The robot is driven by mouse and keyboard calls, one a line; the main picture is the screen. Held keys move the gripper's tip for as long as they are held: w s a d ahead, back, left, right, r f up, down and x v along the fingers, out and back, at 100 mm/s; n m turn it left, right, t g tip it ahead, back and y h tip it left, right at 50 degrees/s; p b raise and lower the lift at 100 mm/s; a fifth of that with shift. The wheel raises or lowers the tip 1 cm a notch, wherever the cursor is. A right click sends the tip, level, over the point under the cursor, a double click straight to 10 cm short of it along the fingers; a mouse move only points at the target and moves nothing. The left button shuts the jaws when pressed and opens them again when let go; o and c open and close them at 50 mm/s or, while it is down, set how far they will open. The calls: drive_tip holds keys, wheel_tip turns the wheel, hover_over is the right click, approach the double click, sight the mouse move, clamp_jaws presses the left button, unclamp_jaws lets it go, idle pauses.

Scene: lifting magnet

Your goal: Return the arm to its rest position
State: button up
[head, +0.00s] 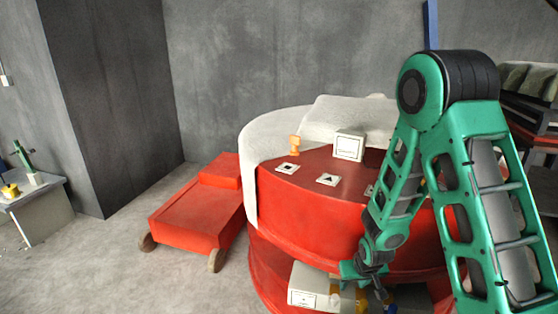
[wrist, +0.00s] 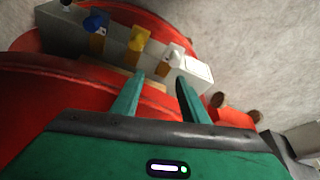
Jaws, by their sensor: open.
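My green arm comes in from the right in the head view, bent at a high elbow and reaching down. My gripper (head: 368,282) is at the front of the red round stand, low by its lower shelf. In the wrist view my gripper (wrist: 160,82) is open, with its two fingers apart and nothing seen between them. Beyond the fingertips is a pale box (wrist: 115,45) bearing a blue knob (wrist: 95,23), a yellow knob (wrist: 138,38) and a white knob (wrist: 173,54). Part of this box (head: 308,290) shows on the lower shelf in the head view.
The red stand (head: 310,205) has a white cover, symbol plates (head: 328,180), an orange piece (head: 295,145) and a white labelled box (head: 349,146) on top. A red wheeled cart (head: 195,215) stands at its left. A small table (head: 42,205) is far left. Floor between them is clear.

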drive_tip(key=s+d+r+m+g+h, duration=0.1)
drive_tip(key=s+d+r+m, duration=0.1)
drive_tip(key=s+d+r, duration=0.55)
drive_tip(key=s+d+r+m+g, duration=0.1)
drive_tip(key=s+d+r, duration=0.3)
drive_tip(key=r, duration=0.6)
drive_tip(key=s+d+r+m, duration=0.1)
drive_tip(key=s+r, duration=0.2)
drive_tip(key=s, duration=0.3)
drive_tip(key=s+d+r+m+g+y, duration=0.1)
drive_tip(key=s+r, duration=0.3)
drive_tip(key=s, duration=0.3)
drive_tip(key=s+d+r+m+g, duration=0.1)
drive_tip(key=s+d+r, duration=0.1)
drive_tip(key=s, duration=0.4)
drive_tip(key=shift+s+r+m, duration=0.3)
drive_tip(key=shift+r+m, duration=0.1)
drive_tip(key=shift+r, duration=0.4)
drive_tip(key=shift+w+f, duration=0.25)
drive_tip(key=shift+w, duration=0.4)
